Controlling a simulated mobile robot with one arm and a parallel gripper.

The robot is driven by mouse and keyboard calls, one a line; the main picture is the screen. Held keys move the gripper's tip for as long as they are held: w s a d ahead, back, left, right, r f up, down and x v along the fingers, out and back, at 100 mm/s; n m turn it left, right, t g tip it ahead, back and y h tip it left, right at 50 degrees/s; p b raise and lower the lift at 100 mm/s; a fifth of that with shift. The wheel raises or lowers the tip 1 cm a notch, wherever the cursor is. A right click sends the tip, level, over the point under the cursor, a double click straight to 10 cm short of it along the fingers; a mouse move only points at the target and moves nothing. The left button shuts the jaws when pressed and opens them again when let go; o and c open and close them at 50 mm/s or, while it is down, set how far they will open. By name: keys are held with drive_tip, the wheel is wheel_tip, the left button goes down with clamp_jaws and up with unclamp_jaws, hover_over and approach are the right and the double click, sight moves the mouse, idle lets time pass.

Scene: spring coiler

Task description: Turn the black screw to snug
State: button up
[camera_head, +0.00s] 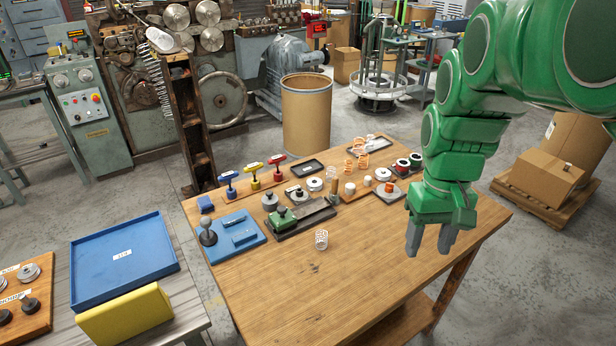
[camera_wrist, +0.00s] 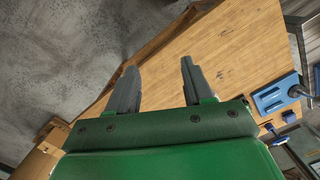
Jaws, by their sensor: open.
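A wooden board (camera_head: 46,270) lies on the side table at the lower left in the head view. It bears a black knob-like piece (camera_head: 31,305), a second black piece (camera_head: 5,317) partly cut off by the frame edge, and grey metal pieces (camera_head: 29,272). I cannot tell for certain which piece is the black screw. My gripper (camera_head: 430,242) is open and empty, pointing down above the right part of the wooden table, far from that board. In the wrist view its two grey fingers (camera_wrist: 158,75) stand apart with bare tabletop between and beyond them.
The wooden table (camera_head: 365,275) is bare in front. Behind lie a blue fixture (camera_head: 238,238), a green-handled tool (camera_head: 283,218), coloured T-handles (camera_head: 254,172), a small spring (camera_head: 321,240) and other parts. A blue tray (camera_head: 125,268) and yellow block (camera_head: 124,315) sit beside the board.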

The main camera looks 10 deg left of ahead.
drive_tip(key=w+a+n, duration=0.3)
drive_tip(key=w+a, duration=0.3)
drive_tip(key=w, duration=0.8)
drive_tip(key=n+t, duration=0.1)
drive_tip(key=n, duration=0.6)
approach(299, 193)
drive_tip(key=shift+w+d+f, duration=0.2)
drive_tip(key=shift+w+d, duration=0.1)
drive_tip(key=shift+d, duration=0.05)
drive_tip(key=shift+w+a+f, duration=0.1)
drive_tip(key=shift+a+f, duration=0.05)
drive_tip(key=shift+f, duration=1.95)
drive_tip(key=shift+a+f, duration=0.15)
drive_tip(key=shift+f, duration=2)
drive_tip(key=shift+c, duration=0.5)
clamp_jaws()
